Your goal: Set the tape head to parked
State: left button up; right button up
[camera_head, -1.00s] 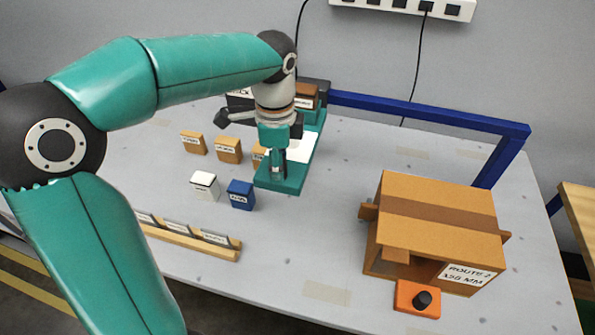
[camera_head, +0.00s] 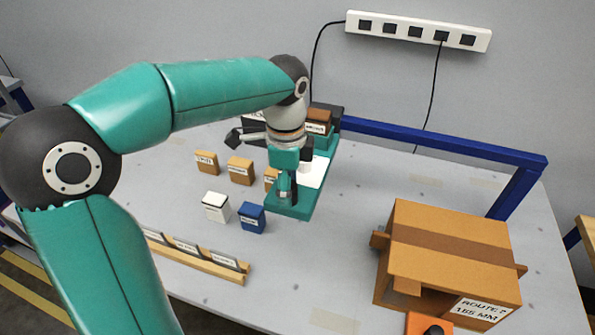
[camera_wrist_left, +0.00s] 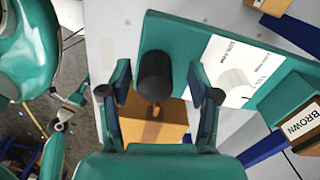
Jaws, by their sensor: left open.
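A teal flat device (camera_head: 290,209) with a white printed sheet (camera_head: 313,172) stands on the table; I cannot tell which part is the tape head. My left gripper (camera_head: 285,191) is over its near end, pointing down. In the left wrist view the gripper (camera_wrist_left: 162,92) is open, with its fingers on either side of a black upright cylinder (camera_wrist_left: 156,75) on the teal plate (camera_wrist_left: 180,40). Contact is not clear. A round white part (camera_wrist_left: 236,84) is on the sheet. A large brown taped carton (camera_head: 450,235) stands at the right. My right gripper is not in view.
An orange box (camera_head: 418,322) with a black knob sits before the carton, cut by the frame. Tan blocks (camera_head: 240,171), a white block (camera_head: 216,207) and a blue block (camera_head: 251,218) lie left of the device. A blue rail (camera_head: 440,144) runs behind.

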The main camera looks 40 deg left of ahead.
pick_arm(q)
notch_tip(320, 180, up, 12)
jog(key=shift+f, duration=0.2)
jog(key=shift+d, duration=0.1)
dwell(0.4)
